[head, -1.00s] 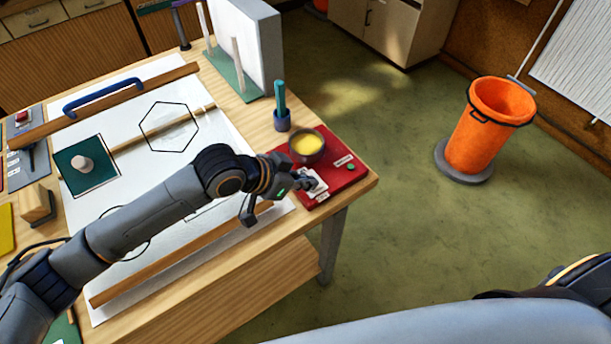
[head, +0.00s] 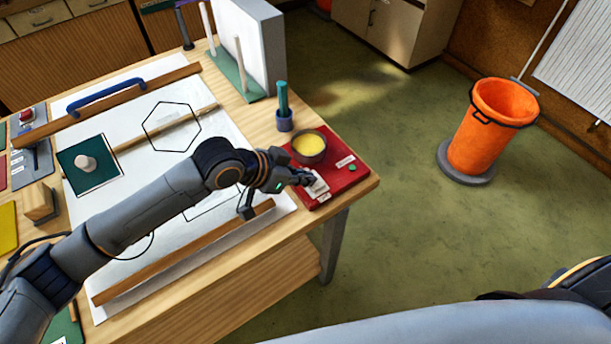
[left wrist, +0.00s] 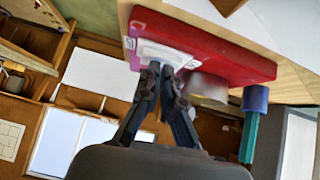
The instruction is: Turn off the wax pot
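The wax pot (head: 309,146) is a dark round pot with yellow wax, standing on a red base (head: 345,178) at the table's right corner. A white switch plate (head: 319,187) sits on the base's near left part; it also shows in the left wrist view (left wrist: 160,52). A small green button or lamp (head: 352,168) is on the base's right side. My left gripper (head: 308,179) is at the switch plate, its fingertips close together and empty, at or just above the plate; contact is unclear. The fingers partly hide the plate. My right gripper is not in view.
A blue cup with a teal stick (head: 284,119) stands just behind the pot. A white panel sheet (head: 165,80) with wooden strips lies left, under my arm. An orange bin (head: 490,125) stands on the floor at right.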

